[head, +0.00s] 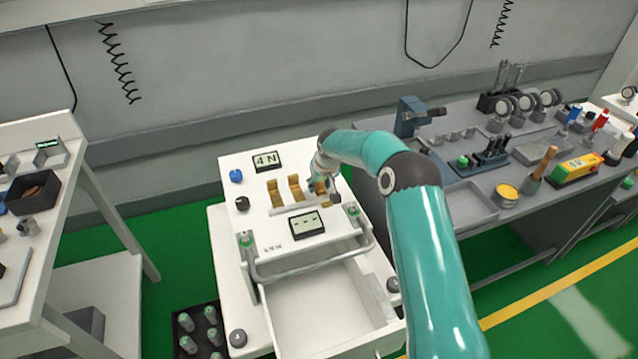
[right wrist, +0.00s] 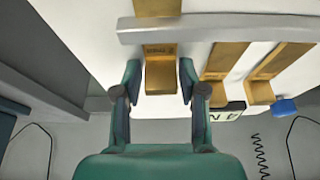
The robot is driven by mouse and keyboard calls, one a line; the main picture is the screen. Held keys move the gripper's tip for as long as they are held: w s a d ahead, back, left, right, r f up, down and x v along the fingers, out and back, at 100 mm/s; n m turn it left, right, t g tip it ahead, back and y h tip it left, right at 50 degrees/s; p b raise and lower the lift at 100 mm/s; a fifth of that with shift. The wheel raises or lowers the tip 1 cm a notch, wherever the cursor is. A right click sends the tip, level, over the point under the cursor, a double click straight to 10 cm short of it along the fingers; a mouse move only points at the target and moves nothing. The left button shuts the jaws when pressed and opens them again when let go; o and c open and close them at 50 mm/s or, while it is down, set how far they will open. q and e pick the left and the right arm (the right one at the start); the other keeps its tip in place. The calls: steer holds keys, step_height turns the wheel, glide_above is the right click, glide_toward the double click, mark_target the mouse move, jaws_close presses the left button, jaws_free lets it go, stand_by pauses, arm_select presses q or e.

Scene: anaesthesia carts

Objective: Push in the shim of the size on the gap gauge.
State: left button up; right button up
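Three brass shims stand in a row on the white cart top (head: 245,215), at a pale bar (head: 294,208): a left one (head: 273,190), a middle one (head: 295,187) and a right one (head: 320,188). One display (head: 265,161) reads "4 N"; another (head: 309,225) shows only dashes. My right gripper (right wrist: 160,92) is open, with its fingers on either side of the right shim, which shows in the right wrist view (right wrist: 160,76). Narrow gaps show between fingers and shim. Marking on this shim is too small to read. My left gripper is out of view.
A blue knob (head: 236,176) and a black knob (head: 242,204) sit left on the cart top. A grey handle rail (head: 305,268) crosses its front above an open, empty drawer (head: 325,305). A grey bench (head: 460,205) with tools stands at the right.

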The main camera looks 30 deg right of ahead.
steer(key=shift+o, duration=0.9)
steer(key=shift+r, duration=0.1)
steer(key=shift+w, duration=0.1)
steer(key=shift+r, duration=0.4)
steer(key=v, duration=1.1)
steer(key=shift+a, duration=0.1)
